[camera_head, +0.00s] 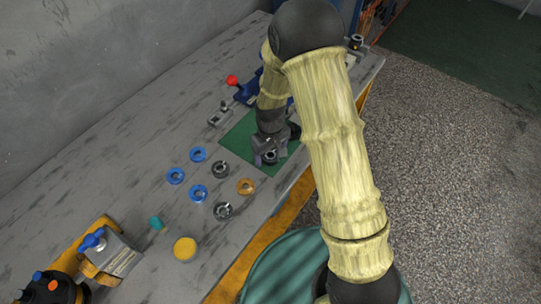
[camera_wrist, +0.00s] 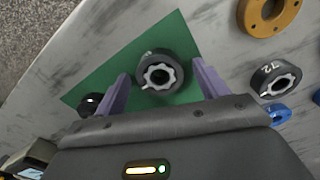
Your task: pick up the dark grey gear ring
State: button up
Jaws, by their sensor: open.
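A dark grey gear ring (camera_wrist: 178,66) with a pale toothed inner face lies on the green mat (camera_wrist: 112,72). In the wrist view it sits between and just beyond the two purple fingers of my gripper (camera_wrist: 161,70). The fingers are spread and hold nothing. In the head view my gripper (camera_head: 266,152) is low over the mat (camera_head: 238,143), with a dark ring (camera_head: 270,157) beside its fingers. I cannot tell whether the fingers touch the ring. A similar dark ring (camera_wrist: 262,78) marked 72 lies right of the mat; two dark rings (camera_head: 220,168) (camera_head: 222,211) show in the head view.
An orange ring (camera_head: 245,187) and several blue rings (camera_head: 175,176) lie on the grey bench (camera_head: 140,150). A yellow disc (camera_head: 185,249) and a yellow fixture (camera_head: 105,255) stand near its front left. A red-knobbed device (camera_head: 233,81) stands behind the mat.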

dwell(0.4)
jog(key=c, duration=1.3)
jog(key=shift+r, duration=0.1)
notch_tip(320, 180, up, 10)
jog(key=shift+r+p, duration=0.6)
jog(key=shift+r, duration=0.2)
jog(key=shift+w, duration=0.1)
